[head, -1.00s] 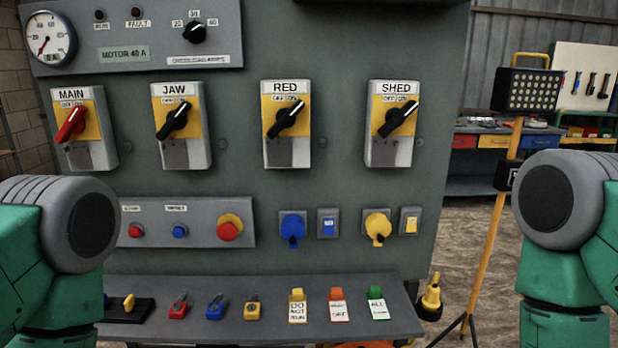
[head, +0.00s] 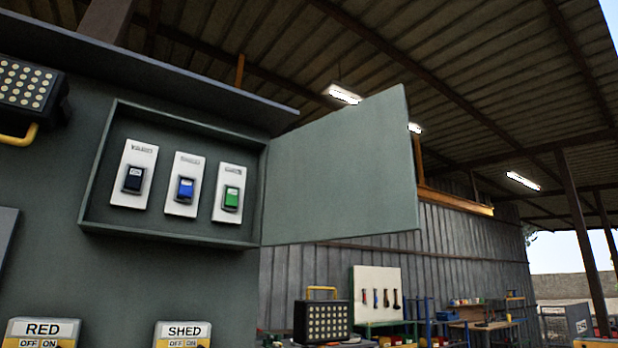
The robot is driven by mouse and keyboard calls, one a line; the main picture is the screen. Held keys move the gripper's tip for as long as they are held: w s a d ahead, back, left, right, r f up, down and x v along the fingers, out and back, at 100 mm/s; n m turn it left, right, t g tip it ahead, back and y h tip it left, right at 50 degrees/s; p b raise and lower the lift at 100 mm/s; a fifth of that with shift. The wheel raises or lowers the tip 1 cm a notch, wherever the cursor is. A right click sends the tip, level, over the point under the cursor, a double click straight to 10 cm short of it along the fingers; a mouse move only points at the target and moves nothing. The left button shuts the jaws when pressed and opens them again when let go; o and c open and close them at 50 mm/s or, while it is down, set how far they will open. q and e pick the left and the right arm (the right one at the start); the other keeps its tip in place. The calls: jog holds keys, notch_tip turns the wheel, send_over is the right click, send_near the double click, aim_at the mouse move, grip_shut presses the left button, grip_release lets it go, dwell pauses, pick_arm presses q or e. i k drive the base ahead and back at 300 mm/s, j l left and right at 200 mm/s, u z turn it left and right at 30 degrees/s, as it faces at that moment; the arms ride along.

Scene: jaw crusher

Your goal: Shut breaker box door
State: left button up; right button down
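The breaker box (head: 92,190) is a shallow grey-green box set high on the panel, in the left half of the head view. Its door (head: 340,170) is hinged on the box's right side and stands wide open, swung out to the right. Inside the box are three white plates with switches: a dark one (head: 133,180), a blue one (head: 185,190) and a green one (head: 231,198). Neither of my grippers shows in this view.
The RED switch (head: 42,330) and SHED switch (head: 183,333) sit below the box. A lamp (head: 28,88) is at upper left, and an overhanging ledge (head: 150,70) runs above the box. A work lamp (head: 323,320) and workbenches stand behind at lower right. The air right of the door looks clear.

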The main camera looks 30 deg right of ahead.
aim_at(349, 172)
jog(key=l+u, duration=0.15)
jog(key=l, duration=0.4)
jog(key=l+u, duration=0.15)
jog(key=l, duration=0.4)
jog(key=k+l+u, duration=0.2)
jog(key=l, duration=0.35)
jog(key=l+u, duration=0.15)
jog(key=l, duration=0.4)
jog(key=k+l+u, duration=0.15)
jog(key=l, duration=0.4)
